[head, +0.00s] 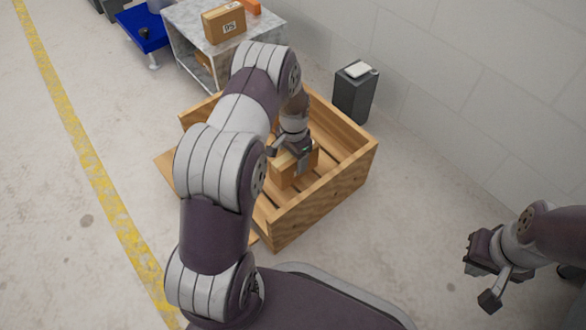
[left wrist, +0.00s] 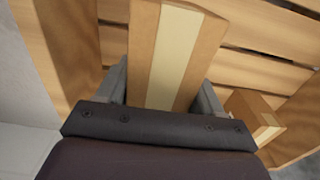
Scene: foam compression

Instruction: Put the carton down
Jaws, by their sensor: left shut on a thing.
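The carton is a brown box with a pale tape strip, seen close up in the left wrist view (left wrist: 165,55). My left gripper (head: 299,160) is shut on it, with one finger on each side. In the head view the gripper is down inside the open wooden crate (head: 340,185), and brown carton surface (head: 283,175) shows beside and below it. I cannot tell whether the carton touches the slatted floor. My right gripper (head: 478,268) is at the right, away from the crate, and its finger opening is unclear.
A second, smaller carton (left wrist: 252,118) shows at the lower right of the left wrist view. A dark grey pedestal (head: 355,95) stands by the wall. Floor right of the crate is clear.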

